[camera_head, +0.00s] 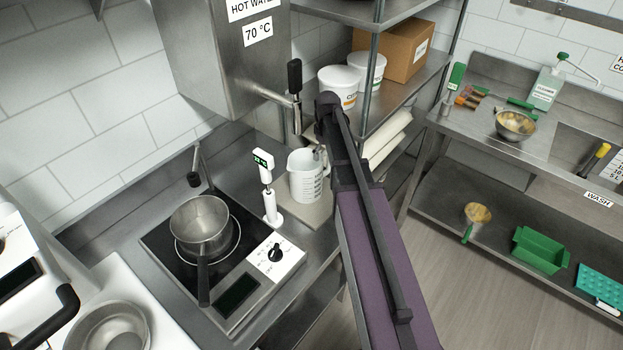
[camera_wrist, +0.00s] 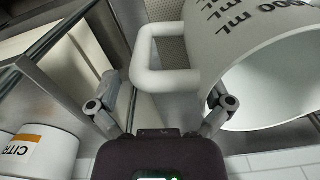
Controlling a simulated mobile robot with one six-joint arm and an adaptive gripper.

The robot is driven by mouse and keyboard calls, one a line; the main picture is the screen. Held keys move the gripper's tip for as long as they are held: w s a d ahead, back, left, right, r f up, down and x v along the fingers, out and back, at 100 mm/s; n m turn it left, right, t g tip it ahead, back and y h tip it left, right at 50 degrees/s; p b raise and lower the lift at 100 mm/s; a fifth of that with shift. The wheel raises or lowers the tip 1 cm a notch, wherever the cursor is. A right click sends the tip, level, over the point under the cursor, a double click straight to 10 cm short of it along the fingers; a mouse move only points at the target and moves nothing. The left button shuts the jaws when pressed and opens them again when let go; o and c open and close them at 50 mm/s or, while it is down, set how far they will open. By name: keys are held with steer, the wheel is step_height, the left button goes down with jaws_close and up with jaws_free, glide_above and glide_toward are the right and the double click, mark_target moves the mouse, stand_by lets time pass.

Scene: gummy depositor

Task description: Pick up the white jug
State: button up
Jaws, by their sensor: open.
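The white jug (camera_head: 304,178) stands upright on the counter under the hot water tap, with dark volume marks on its side. In the wrist view the jug (camera_wrist: 275,75) fills the right side, its open rim towards me. Its white loop handle (camera_wrist: 145,62) lies just ahead, between the lines of my two fingers. My gripper (camera_wrist: 164,92) is open and empty, with the right finger close to the jug's wall; I cannot tell whether it touches. In the head view my gripper is mostly hidden behind my arm, at the jug's right side.
A white thermometer (camera_head: 268,190) stands left of the jug. A saucepan (camera_head: 201,228) sits on the hob further left. The hot water tap (camera_head: 296,98) hangs above. Shelves with white tubs (camera_head: 338,86) and a cardboard box (camera_head: 396,50) stand close on the right.

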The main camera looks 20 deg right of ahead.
stand_by(0.5)
steer(key=c, duration=1)
steer(key=shift+r+p, duration=0.25)
steer(key=shift+p, duration=0.05)
step_height(320, 180, up, 4)
steer(key=p, duration=0.3)
steer(key=shift+f+p, duration=0.25)
steer(key=shift+p, duration=0.05)
steer(key=s, duration=0.5)
steer(key=s+a, duration=0.1)
steer(key=s, duration=0.4)
steer(key=s+a+r+p, duration=0.1)
steer(key=s, duration=0.5)
steer(key=shift+a, duration=0.25)
steer(key=shift+w, duration=0.1)
steer(key=o, duration=0.5)
steer(key=c, duration=0.5)
steer(key=shift+r, duration=0.1)
